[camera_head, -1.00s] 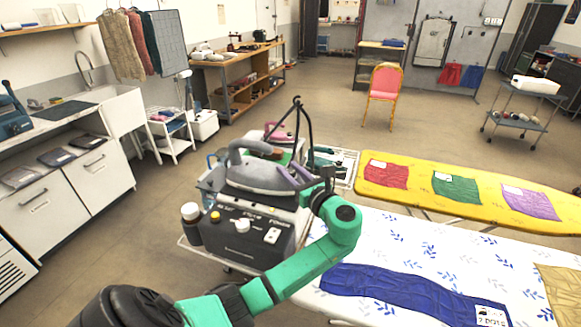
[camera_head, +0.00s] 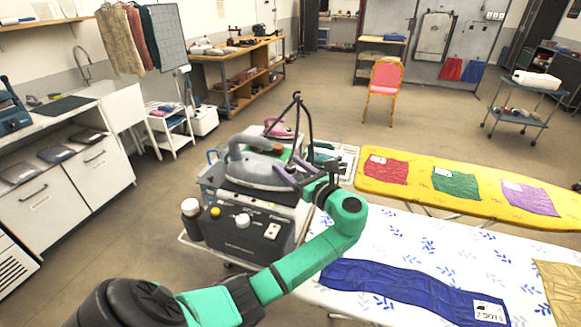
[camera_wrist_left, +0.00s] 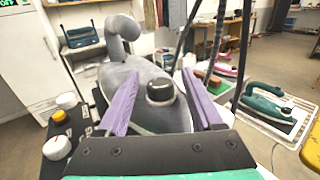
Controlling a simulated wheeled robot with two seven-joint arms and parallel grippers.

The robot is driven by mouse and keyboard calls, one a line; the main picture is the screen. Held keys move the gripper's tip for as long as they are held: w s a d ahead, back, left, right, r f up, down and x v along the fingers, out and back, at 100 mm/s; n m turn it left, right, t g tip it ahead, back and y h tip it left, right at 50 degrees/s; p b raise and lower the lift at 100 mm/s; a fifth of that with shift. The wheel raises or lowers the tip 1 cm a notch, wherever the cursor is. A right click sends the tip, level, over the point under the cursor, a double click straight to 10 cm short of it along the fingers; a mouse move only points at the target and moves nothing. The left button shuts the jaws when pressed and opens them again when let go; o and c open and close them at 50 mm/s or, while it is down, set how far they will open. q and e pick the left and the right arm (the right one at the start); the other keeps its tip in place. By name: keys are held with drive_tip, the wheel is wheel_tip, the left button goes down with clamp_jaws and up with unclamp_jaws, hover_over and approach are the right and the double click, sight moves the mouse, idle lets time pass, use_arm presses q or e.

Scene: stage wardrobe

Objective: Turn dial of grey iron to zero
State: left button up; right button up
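The grey iron (camera_head: 258,170) rests on a dark steam station (camera_head: 240,232) on a cart, left of the white ironing board. In the left wrist view the iron's grey body (camera_wrist_left: 135,80) fills the middle. Its dial, a dark round knob with a pale cap (camera_wrist_left: 160,89), stands on the iron between my purple fingers. My left gripper (camera_head: 286,173) is at the iron's right side; it also shows in the left wrist view (camera_wrist_left: 163,103). The fingers are apart on either side of the dial, with gaps visible. The dial's markings cannot be read. My right gripper is not in view.
The station has a white knob (camera_head: 243,220) and a yellow button. A cord stand (camera_head: 302,125) rises behind my gripper. A pink iron (camera_head: 280,130) and a green iron (camera_wrist_left: 265,103) are nearby. The white board with blue cloth (camera_head: 410,285) lies right.

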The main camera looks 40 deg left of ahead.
use_arm(q)
drive_tip(key=b+v, duration=0.4)
drive_tip(key=v, duration=1)
drive_tip(key=shift+d, duration=0.3)
drive_tip(key=shift+f, duration=0.1)
